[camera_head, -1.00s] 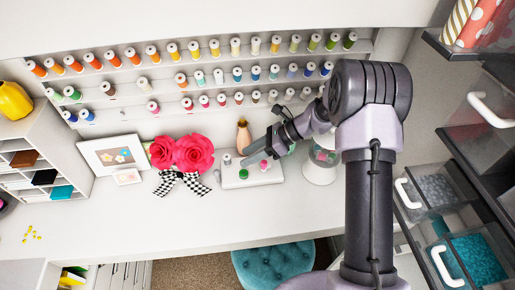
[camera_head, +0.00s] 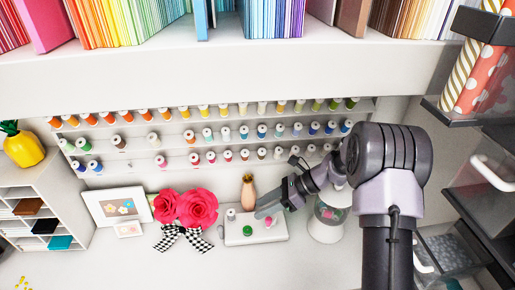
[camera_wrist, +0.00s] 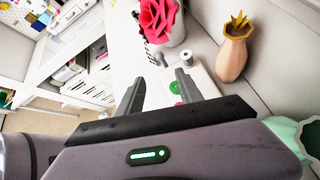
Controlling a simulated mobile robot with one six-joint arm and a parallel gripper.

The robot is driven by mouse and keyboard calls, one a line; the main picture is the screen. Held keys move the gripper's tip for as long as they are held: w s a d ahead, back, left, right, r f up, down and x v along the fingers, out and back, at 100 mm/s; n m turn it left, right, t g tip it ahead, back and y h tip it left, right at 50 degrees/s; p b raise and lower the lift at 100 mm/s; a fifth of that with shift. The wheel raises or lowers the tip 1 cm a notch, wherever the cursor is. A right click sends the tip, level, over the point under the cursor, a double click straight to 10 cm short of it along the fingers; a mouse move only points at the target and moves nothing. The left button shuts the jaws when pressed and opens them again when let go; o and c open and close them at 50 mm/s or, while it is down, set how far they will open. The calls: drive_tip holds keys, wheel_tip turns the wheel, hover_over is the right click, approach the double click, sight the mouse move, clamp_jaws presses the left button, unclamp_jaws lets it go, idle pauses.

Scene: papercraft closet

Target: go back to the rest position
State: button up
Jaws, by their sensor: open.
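My gripper (camera_head: 272,205) hangs over the white tray (camera_head: 276,233) on the desk, below the thread racks. In the wrist view my gripper (camera_wrist: 158,86) has its two dark fingers spread apart with nothing between them. A white spool (camera_head: 231,214), a green spool (camera_head: 247,230) and a pink spool (camera_head: 269,221) stand on the tray. In the wrist view the white spool (camera_wrist: 185,57) stands beyond the fingers, and the green spool (camera_wrist: 175,87) is partly hidden by the right finger.
A peach pineapple-shaped vase (camera_head: 248,191) stands behind the tray. Red paper flowers (camera_head: 185,208) with a checkered bow are left of it. Clear drawers (camera_head: 450,250) line the right side. The desk front is clear.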

drive_tip(key=s+r+n+t+h+b, duration=0.1)
drive_tip(key=s+r+n+h+b, duration=0.45)
drive_tip(key=s+n+b, duration=0.45)
drive_tip(key=s+d+f+n+t+h+b, duration=0.1)
drive_tip(key=s+d+n+t+b, duration=0.1)
drive_tip(key=s, duration=0.6)
drive_tip(key=s+d+f+n+t+h+b, duration=0.2)
drive_tip(key=s+b, duration=0.4)
drive_tip(key=s, duration=0.3)
drive_tip(key=d+n+t, duration=0.1)
drive_tip(key=n, duration=0.1)
drive_tip(key=shift+n, duration=0.3)
